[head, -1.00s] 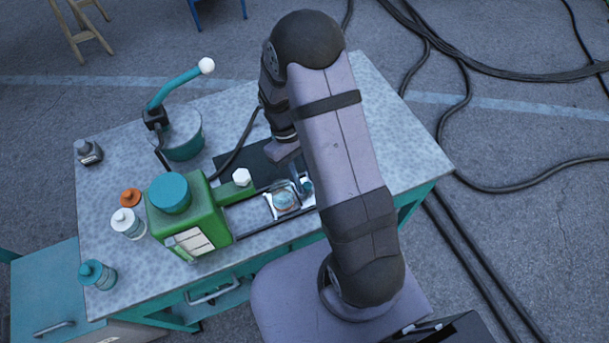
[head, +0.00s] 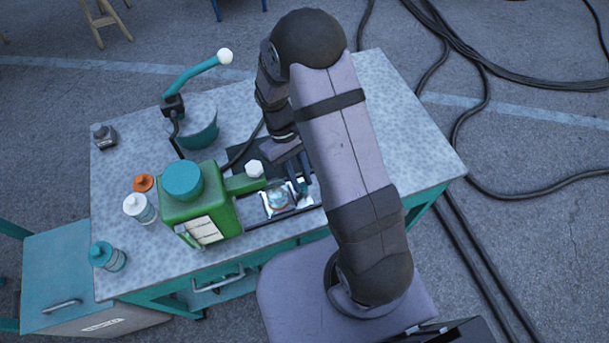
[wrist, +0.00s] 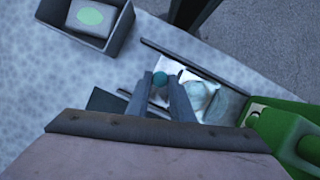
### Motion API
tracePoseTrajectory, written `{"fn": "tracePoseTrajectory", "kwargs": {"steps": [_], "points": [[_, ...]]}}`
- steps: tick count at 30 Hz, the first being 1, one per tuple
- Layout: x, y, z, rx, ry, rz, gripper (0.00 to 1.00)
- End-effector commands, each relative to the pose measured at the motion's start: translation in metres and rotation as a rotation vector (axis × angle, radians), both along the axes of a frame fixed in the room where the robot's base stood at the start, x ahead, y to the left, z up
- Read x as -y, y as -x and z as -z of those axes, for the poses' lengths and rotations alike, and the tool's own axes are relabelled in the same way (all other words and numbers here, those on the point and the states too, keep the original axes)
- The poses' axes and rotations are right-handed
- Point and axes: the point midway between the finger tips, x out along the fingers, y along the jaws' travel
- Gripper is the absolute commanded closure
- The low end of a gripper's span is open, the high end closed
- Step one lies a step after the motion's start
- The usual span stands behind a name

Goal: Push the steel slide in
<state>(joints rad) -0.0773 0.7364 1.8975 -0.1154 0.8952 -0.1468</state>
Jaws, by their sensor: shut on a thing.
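The steel slide (head: 268,212) is a bright plate carrying a clear, rounded piece, on a dark track beside the green machine (head: 222,214). In the wrist view the slide (wrist: 143,78) lies under my fingers, with the green machine (wrist: 290,122) at right. In the head view my arm partly hides the gripper and the track's right end.
A white knob (head: 254,168) sits on the green machine's arm above the track. A teal-handled lever (head: 195,74) and a teal pot (head: 199,135) stand behind. Several small bottles are at left. In the wrist view a grey box (wrist: 65,30) lies at upper left.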

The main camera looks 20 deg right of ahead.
Motion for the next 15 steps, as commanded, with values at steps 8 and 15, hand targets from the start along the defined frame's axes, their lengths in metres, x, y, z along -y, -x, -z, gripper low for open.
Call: {"fn": "tracePoseTrajectory", "kwargs": {"steps": [8,15], "points": [[0.0003,-0.0013,-0.0009,0.003,0.000,0.000,0.71],[-0.0003,-0.0036,-0.0044,0.005,0.000,0.001,0.71]]}}
